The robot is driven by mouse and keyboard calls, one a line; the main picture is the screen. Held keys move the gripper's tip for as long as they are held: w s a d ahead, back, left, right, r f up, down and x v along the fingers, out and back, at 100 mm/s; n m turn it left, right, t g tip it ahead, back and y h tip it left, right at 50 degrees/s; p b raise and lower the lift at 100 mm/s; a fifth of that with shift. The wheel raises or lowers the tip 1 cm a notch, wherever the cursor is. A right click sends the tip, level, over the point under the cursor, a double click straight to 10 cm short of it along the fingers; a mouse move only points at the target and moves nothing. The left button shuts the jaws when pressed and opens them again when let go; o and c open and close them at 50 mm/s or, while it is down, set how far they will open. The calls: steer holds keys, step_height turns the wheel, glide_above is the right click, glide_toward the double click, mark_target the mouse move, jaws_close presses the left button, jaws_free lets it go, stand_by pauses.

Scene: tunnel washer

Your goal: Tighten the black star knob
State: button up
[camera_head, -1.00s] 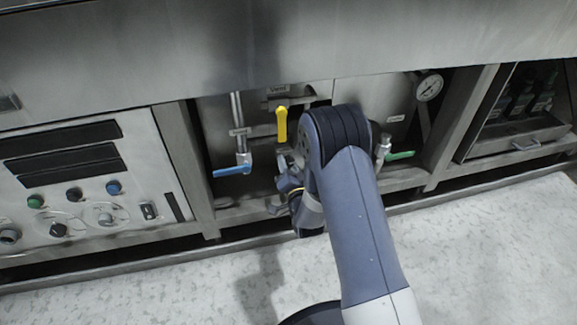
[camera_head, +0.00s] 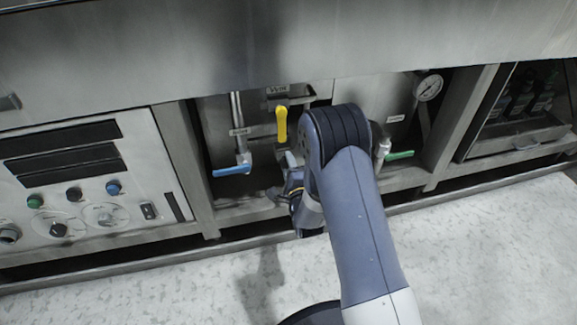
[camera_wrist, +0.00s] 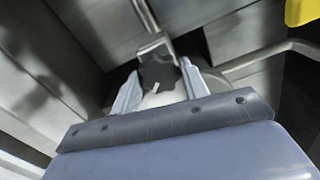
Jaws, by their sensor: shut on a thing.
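The black star knob (camera_wrist: 158,72) shows in the wrist view at the upper middle, with a small white mark on its face. My gripper (camera_wrist: 160,85) has one pale finger on each side of the knob and is shut on it. In the head view my gripper (camera_head: 283,190) is low in the recess, below the yellow lever.
A yellow lever (camera_head: 282,124) hangs just above my gripper. A blue-handled valve (camera_head: 232,170) is to the left and a green-handled valve (camera_head: 399,155) to the right. A control panel (camera_head: 90,180) stands at the left, a gauge (camera_head: 428,87) at the upper right. The pale floor in front is clear.

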steer(key=shift+m, duration=4.1)
steer(key=o, duration=1)
steer(key=shift+c, duration=0.2)
steer(key=p+v, duration=0.2)
steer(key=v, duration=0.8)
steer(key=shift+s+p, duration=0.3)
steer(key=shift+s, duration=0.1)
steer(key=b+x, duration=0.2)
steer(key=x, duration=0.9)
steer(key=shift+b, duration=0.3)
